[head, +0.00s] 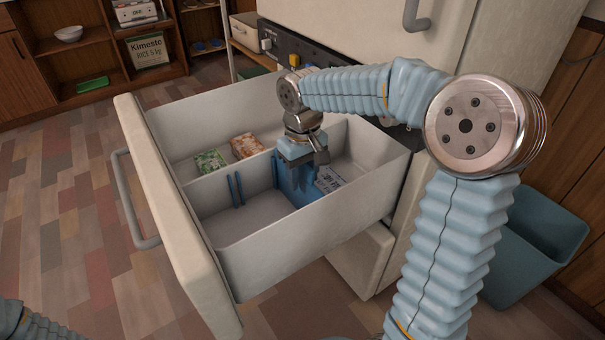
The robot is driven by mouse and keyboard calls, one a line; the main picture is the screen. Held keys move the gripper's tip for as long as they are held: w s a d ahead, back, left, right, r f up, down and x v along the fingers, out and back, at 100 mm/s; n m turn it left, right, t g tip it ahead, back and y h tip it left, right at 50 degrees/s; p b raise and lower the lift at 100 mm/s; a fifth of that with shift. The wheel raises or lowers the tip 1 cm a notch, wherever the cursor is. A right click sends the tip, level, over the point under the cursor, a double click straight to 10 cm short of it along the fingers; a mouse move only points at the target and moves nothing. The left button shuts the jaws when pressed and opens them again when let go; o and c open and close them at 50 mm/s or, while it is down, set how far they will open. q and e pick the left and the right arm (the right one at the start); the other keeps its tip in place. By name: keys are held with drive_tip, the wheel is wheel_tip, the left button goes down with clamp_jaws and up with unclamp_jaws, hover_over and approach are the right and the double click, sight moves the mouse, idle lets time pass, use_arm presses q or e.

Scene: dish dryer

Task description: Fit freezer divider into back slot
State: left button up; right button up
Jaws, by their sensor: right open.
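The freezer drawer (270,262) is pulled out, with a pale lengthwise wall splitting it into two long compartments. The blue freezer divider (291,187) stands across the near compartment, apparently upright. Its lower edge and exact seating are hard to make out. Blue slot strips (236,190) rise from the lengthwise wall to the left of the divider. My right gripper (303,158) points down at the top of the divider. It is open, its fingers partly hidden and close to the divider's upper edge. My left gripper is out of view.
A white-and-blue package (328,180) lies right of the divider. A green box (210,162) and an orange-red box (246,146) sit in the far compartment. A teal bin (535,250) stands at the right. The near compartment's left part is empty.

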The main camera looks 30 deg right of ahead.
wheel_tip(320, 180, up, 14)
drive_tip(key=p, duration=0.2)
drive_tip(key=shift+f+p, duration=0.1)
drive_tip(key=shift+p, duration=0.2)
